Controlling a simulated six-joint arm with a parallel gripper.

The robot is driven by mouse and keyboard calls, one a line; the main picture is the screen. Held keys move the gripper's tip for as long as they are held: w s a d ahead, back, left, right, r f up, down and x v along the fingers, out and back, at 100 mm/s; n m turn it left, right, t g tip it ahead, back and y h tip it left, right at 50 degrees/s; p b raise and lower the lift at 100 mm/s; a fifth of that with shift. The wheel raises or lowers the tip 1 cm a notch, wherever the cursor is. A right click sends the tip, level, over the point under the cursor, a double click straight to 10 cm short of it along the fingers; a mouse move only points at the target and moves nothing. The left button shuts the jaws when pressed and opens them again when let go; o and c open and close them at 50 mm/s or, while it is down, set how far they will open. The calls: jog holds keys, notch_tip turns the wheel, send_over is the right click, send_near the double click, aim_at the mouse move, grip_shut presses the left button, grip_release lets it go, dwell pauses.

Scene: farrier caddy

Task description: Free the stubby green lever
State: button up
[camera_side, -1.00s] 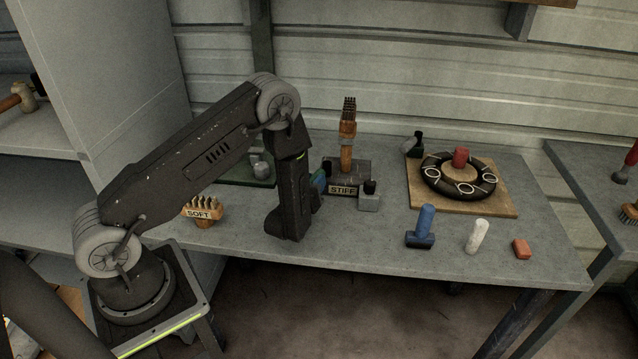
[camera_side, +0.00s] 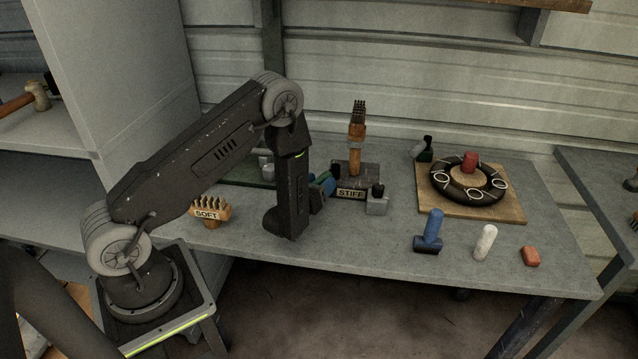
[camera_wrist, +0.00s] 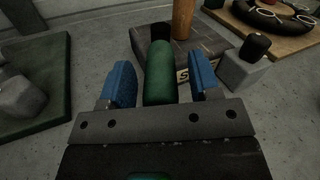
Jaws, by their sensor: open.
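The stubby green lever (camera_wrist: 158,76) is a rounded green cylinder in the wrist view. It lies between the two blue fingers of my gripper (camera_wrist: 160,66), with a visible gap on each side. My gripper is open; its blue finger pads stand on either side of the lever. In the side view my gripper (camera_side: 328,186) is mostly hidden behind my own arm link, and only a bit of blue and green shows left of the STIFF block. The lever's far end reaches toward a dark grey block (camera_wrist: 205,40); whether they touch is unclear.
An upright wooden-handled brush (camera_side: 357,130) stands on the STIFF block (camera_side: 368,172). A grey block with a black knob (camera_side: 377,203) sits beside it. A SOFT brush (camera_side: 210,210) is at the left. A ring on a wooden board (camera_side: 515,210) and a blue tool (camera_side: 430,230) are to the right.

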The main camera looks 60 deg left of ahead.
jog(key=v, duration=1.4)
jog(key=shift+w, duration=0.1)
jog(key=shift+c, duration=0.5)
